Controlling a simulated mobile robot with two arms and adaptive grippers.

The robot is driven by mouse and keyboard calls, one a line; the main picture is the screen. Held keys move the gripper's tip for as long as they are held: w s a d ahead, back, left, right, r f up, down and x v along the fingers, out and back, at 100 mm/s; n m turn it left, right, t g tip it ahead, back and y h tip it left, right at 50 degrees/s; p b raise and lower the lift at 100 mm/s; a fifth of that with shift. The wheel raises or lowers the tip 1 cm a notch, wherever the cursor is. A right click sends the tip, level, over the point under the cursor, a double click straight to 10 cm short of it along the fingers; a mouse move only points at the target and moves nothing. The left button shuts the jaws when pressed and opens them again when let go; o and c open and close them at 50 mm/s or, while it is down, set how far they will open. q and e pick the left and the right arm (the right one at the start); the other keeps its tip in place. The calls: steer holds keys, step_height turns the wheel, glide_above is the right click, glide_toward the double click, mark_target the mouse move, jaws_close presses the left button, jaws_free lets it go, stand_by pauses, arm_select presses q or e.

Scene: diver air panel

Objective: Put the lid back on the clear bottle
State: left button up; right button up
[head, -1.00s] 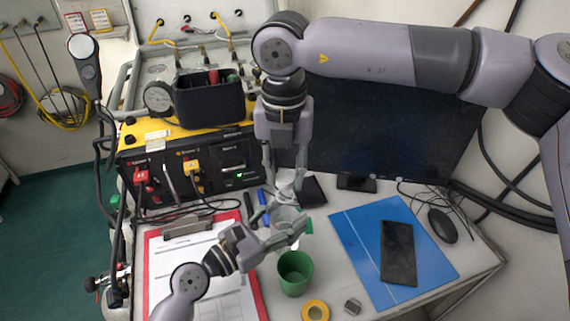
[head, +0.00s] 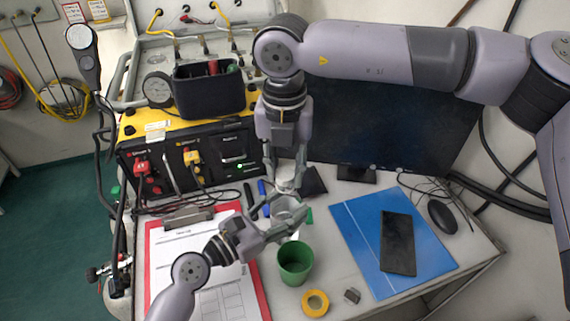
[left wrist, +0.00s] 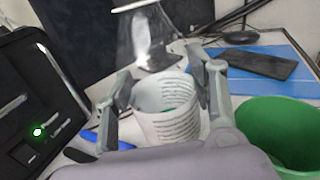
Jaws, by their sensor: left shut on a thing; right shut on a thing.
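The clear bottle (head: 289,211) is held over the desk by my left gripper (head: 287,217), which is shut around its sides. In the left wrist view the bottle (left wrist: 168,122) is a pale see-through cylinder with printed lines, its open rim facing up between the fingers. My right gripper (head: 285,172) comes down from above and is shut on the small pale lid (head: 286,182). In the head view the lid shows just above the bottle's mouth. I cannot tell whether the two touch. The fingers hide part of both.
A green cup (head: 296,264) stands right below the bottle, with a yellow tape roll (head: 315,303) in front. A red clipboard (head: 258,285) lies left, a blue folder (head: 360,245) with a phone (head: 398,243) right. The monitor (head: 400,130) and yellow-black panel (head: 130,138) stand behind.

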steer(key=shift+f, duration=0.55)
stand_by(0.4)
steer(key=m, duration=1.8)
steer(key=shift+a, duration=0.1)
steer(key=shift+m, duration=0.7)
